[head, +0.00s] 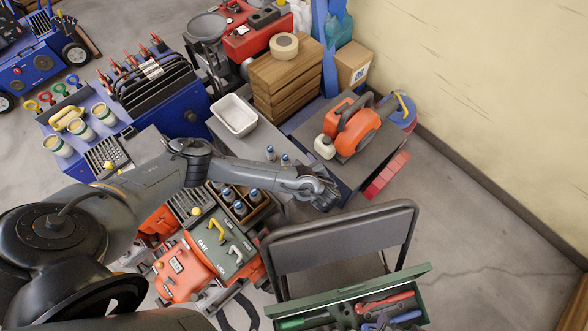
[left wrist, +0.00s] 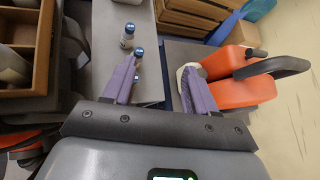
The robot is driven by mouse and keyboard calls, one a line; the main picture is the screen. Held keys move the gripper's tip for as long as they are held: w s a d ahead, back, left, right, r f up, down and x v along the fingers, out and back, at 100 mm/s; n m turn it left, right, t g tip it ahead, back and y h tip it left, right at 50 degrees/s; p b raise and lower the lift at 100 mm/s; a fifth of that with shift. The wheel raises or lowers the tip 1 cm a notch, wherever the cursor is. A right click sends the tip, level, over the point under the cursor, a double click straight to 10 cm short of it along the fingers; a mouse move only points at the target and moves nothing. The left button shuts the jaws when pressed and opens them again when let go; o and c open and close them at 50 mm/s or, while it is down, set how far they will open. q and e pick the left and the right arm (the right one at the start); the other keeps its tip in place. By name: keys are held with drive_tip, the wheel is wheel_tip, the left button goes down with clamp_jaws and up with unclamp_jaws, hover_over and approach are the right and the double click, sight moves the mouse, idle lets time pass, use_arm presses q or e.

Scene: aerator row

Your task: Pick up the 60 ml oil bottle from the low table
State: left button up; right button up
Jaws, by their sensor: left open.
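I cannot read which is the 60 ml oil bottle. My left gripper (head: 326,196) is right of and nearer than both bottles, apart from them in the head view. In the left wrist view the gripper (left wrist: 160,63) is open with nothing between its fingers. There one bottle (left wrist: 128,36) shows beyond the left finger, and another bottle (left wrist: 139,53) is close by that fingertip, partly hidden.
A white tray (head: 235,115) sits on the table's far end. A wooden crate of blue-capped bottles (head: 240,206) stands left of my gripper. A black chair (head: 340,247) is in front.

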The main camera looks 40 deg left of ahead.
use_arm(q)
drive_tip(key=s+f+m+t+b, duration=0.25)
drive_tip(key=f+m+b, duration=0.25)
drive_tip(key=f+b, duration=0.7)
drive_tip(key=w+a+f+b, duration=0.1)
drive_tip(key=a+f, duration=0.1)
drive_tip(key=w+a+f+b, duration=0.1)
drive_tip(key=w+a+f, duration=0.1)
drive_tip(key=f, duration=0.1)
drive_tip(key=w+a+f, duration=0.1)
drive_tip(key=a+f, duration=0.1)
drive_tip(key=f, duration=0.1)
drive_tip(key=shift+w+f+b, duration=0.1)
drive_tip(key=shift+w+b, duration=0.3)
drive_tip(key=shift+w+a, duration=0.2)
drive_tip(key=shift+a, duration=0.1)
use_arm(e)
wheel_tip(320, 180, down, 18)
drive_tip(key=shift+r, duration=0.2)
drive_tip(key=shift+s, duration=0.1)
use_arm(q)
clamp_jaws()
